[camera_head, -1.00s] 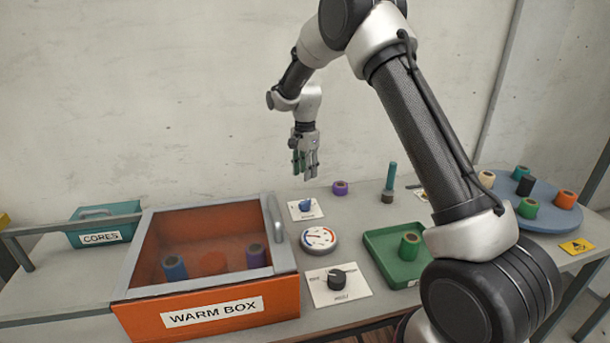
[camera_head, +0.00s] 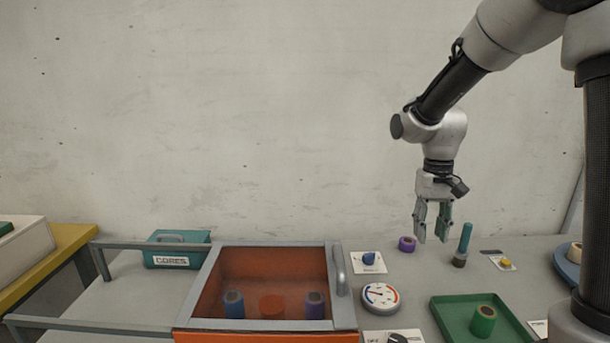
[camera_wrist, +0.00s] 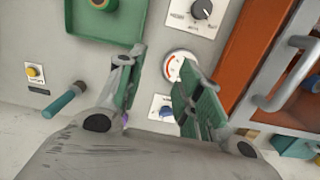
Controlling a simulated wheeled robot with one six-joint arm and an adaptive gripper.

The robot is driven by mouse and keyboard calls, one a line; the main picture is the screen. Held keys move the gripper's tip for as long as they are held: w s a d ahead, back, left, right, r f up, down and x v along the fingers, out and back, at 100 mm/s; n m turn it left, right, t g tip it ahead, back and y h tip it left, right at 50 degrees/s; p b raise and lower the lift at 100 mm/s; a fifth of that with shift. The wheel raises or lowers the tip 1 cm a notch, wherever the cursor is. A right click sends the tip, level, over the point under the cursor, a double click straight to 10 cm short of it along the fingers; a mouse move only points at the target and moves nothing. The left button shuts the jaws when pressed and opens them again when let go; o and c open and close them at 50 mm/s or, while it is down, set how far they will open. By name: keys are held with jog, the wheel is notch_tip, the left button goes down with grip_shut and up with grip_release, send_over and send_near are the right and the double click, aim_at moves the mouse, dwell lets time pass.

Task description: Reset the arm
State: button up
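My gripper (camera_head: 433,238) hangs above the back of the table, fingers pointing down. Its two green-padded fingers stand apart with nothing between them. It also shows in the wrist view (camera_wrist: 160,85), open over the table near the round gauge. In the wrist view the purple spool is mostly hidden behind a finger.
A green tray (camera_head: 448,312) holds a green spool (camera_head: 483,321). A gauge (camera_head: 381,297), knobs and a cores box (camera_head: 178,248) stand around. The wall is bare.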

jog(key=s+d+r+t, duration=0.2)
jog(key=s+r, duration=0.3)
jog(key=s, duration=0.5)
jog(key=s+d+r+t, duration=0.3)
jog(key=s+d+r, duration=0.2)
jog(key=s, duration=0.5)
jog(key=shift+s+r, duration=0.15)
jog(key=shift+r, duration=0.4)
jog(key=shift+o, duration=0.3)
